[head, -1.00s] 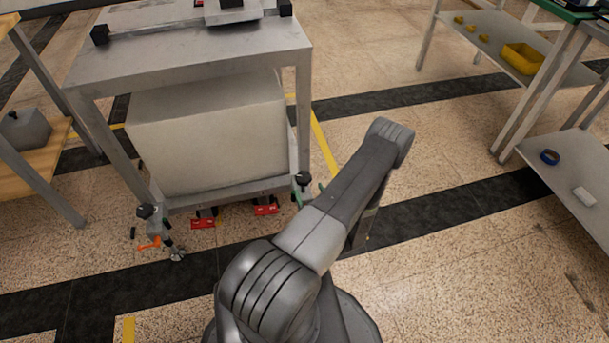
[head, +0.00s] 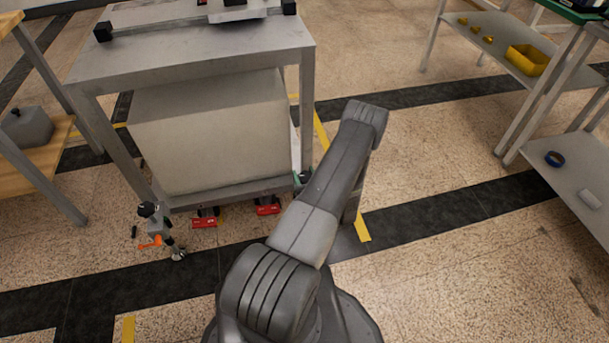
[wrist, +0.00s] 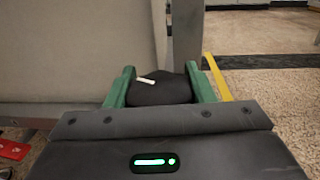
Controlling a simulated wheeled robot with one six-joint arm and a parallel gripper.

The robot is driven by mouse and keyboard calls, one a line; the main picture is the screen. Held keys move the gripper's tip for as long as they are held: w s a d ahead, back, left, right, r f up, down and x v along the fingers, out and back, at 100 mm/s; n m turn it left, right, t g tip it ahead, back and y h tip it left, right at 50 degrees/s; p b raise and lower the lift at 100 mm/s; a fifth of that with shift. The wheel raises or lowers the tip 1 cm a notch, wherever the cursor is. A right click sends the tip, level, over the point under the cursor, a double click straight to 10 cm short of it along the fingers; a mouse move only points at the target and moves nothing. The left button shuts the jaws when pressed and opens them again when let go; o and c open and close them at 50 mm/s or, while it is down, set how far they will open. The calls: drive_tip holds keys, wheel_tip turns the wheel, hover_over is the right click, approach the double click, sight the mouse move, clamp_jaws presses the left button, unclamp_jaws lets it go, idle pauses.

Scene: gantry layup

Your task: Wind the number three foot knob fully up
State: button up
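A black foot knob (wrist: 160,92) with a white mark on top sits between the two green fingers of my gripper (wrist: 160,72) in the wrist view. The fingers stand on either side of it, close to its sides. Whether they press on it cannot be told. In the head view my arm hides most of the gripper and this knob, at the front right corner of the steel stand (head: 215,58). Another black foot knob (head: 147,209) is at the front left corner. No number is readable on either knob.
A large pale block (head: 210,140) fills the stand under its top. Red items (head: 204,218) lie beneath the front edge, and an orange piece (head: 152,242) is by the left foot. A shelf with a yellow bin (head: 527,60) stands right.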

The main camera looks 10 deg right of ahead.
drive_tip(key=c, duration=0.4)
drive_tip(key=shift+o, duration=0.2)
drive_tip(key=shift+f+y+b, duration=0.15)
drive_tip(key=shift+y+b, duration=0.15)
drive_tip(key=shift+b, duration=0.05)
drive_tip(key=shift+f+n+y+b, duration=0.1)
drive_tip(key=shift+n+y+b, duration=0.6)
drive_tip(key=shift+y+b, duration=0.1)
drive_tip(key=n+g+y+b, duration=0.1)
drive_tip(key=n+y+b, duration=0.1)
drive_tip(key=y+b, duration=0.1)
drive_tip(key=shift+a+g, duration=0.15)
drive_tip(key=shift+g, duration=0.15)
drive_tip(key=n+g+y+b, duration=0.1)
drive_tip(key=y, duration=0.1)
drive_tip(key=n+g+y+b, duration=0.1)
drive_tip(key=n+y+b, duration=0.1)
drive_tip(key=n+g+y+b, duration=0.1)
drive_tip(key=g, duration=0.1)
drive_tip(key=shift+s+a+n+y, duration=0.2)
drive_tip(key=shift+a+n+y, duration=0.1)
drive_tip(key=shift+n+y, duration=0.1)
drive_tip(key=shift+s+a+n+g+y+b, duration=0.1)
drive_tip(key=shift+s+n+g+y+b, duration=0.1)
drive_tip(key=shift+n+g+y+b, duration=1.2)
drive_tip(key=shift+r+g, duration=0.2)
drive_tip(key=shift+g, duration=0.3)
